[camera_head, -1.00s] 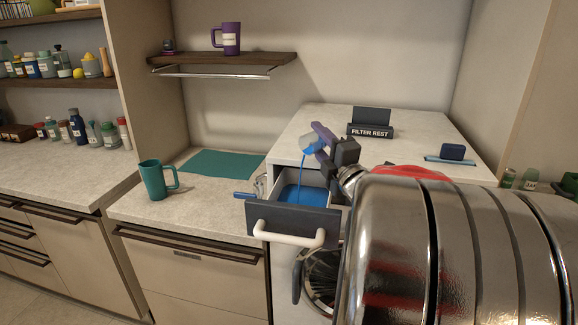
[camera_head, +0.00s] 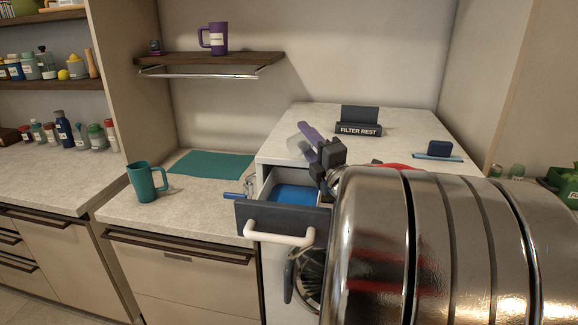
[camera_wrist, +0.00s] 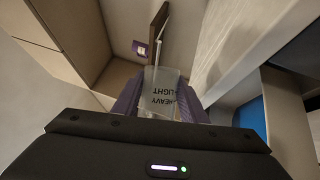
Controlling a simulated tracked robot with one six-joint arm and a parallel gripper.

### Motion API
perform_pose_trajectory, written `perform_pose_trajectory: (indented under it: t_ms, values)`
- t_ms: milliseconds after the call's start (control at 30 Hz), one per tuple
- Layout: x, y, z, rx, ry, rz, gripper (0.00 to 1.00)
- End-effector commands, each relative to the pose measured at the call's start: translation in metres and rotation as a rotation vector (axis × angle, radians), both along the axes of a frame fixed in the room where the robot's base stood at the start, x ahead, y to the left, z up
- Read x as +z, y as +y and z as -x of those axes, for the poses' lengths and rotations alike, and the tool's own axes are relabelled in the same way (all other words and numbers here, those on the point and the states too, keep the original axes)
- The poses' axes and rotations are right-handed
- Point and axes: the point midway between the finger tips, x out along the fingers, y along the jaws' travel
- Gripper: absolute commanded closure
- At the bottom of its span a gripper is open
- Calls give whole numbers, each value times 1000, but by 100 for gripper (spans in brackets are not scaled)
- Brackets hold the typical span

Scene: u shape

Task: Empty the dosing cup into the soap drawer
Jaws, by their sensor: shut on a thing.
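The dosing cup (camera_head: 298,146) is small and clear, held tilted above the pulled-out soap drawer. It also shows in the wrist view (camera_wrist: 165,90), with HEAVY and LIGHT marks; no blue shows in it and no stream falls from it. My gripper (camera_head: 313,141) has purple fingers shut on the cup. The soap drawer (camera_head: 275,217) has a dark front and a white handle. Blue liquid (camera_head: 296,194) lies in it, and blue also shows at the right of the wrist view (camera_wrist: 250,116). My arm hides the drawer's right side.
A teal mug (camera_head: 146,182) stands on the lower counter left of the drawer, near a teal mat (camera_head: 211,165). A FILTER REST stand (camera_head: 358,124) and a small dark block on a blue strip (camera_head: 438,151) are on the machine top. A purple mug (camera_head: 215,38) stands on the shelf.

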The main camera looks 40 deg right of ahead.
Motion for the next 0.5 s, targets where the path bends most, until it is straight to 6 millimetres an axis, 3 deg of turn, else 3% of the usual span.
perform_pose_trajectory:
  t_ms: [500]
  values:
    - [2,2,0,-1,-1,57,84]
